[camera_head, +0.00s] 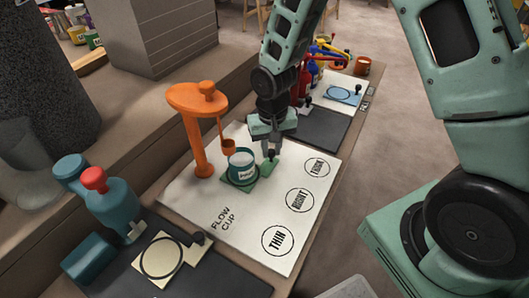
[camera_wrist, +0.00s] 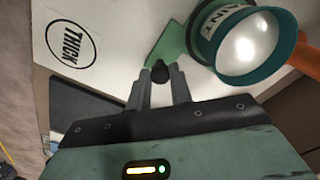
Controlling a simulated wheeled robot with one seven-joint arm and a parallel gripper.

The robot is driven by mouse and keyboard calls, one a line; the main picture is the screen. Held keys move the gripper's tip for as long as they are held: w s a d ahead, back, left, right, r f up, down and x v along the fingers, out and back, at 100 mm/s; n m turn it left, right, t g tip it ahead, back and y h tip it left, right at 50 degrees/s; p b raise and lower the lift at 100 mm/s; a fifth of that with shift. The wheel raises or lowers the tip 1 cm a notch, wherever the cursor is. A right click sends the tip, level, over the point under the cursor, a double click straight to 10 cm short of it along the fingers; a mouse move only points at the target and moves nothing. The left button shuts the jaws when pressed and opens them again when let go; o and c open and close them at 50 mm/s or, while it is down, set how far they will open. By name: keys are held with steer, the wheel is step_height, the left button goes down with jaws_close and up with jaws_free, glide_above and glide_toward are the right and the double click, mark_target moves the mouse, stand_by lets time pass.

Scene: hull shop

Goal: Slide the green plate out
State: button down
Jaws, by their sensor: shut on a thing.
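The green plate (camera_head: 268,168) lies on the white mat under a paint can (camera_head: 242,167). In the wrist view, part of the plate (camera_wrist: 170,42) shows beside the can (camera_wrist: 245,45), which is teal with a pale label and holds white paint. The can stands upright and hides much of the plate. My gripper (camera_head: 271,153) reaches down at the plate's right end. In the wrist view my gripper (camera_wrist: 160,82) is shut on the plate's dark knob (camera_wrist: 160,70), with one finger on each side.
The white mat (camera_head: 220,200) bears THIN, RIGHT and THICK circles and FLOW CUP lettering. An orange stand (camera_head: 195,120) with a hanging cup (camera_head: 228,148) is close left of the can. The mat's right side is clear.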

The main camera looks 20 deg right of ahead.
steer(key=w+d, duration=0.1)
steer(key=d, duration=0.1)
steer(key=w+d+p, duration=0.1)
steer(key=w+d, duration=0.1)
steer(key=w+d+p, duration=0.1)
steer(key=w+d, duration=0.1)
steer(key=d, duration=0.1)
steer(key=shift+w+d, duration=0.1)
steer(key=shift+w, duration=0.05)
steer(key=c, duration=1.3)
jaws_free()
steer(key=shift+d, duration=0.1)
steer(key=shift+o, duration=0.2)
steer(key=shift+r, duration=0.25)
step_height(320, 180, up, 17)
steer(key=p, duration=0.2)
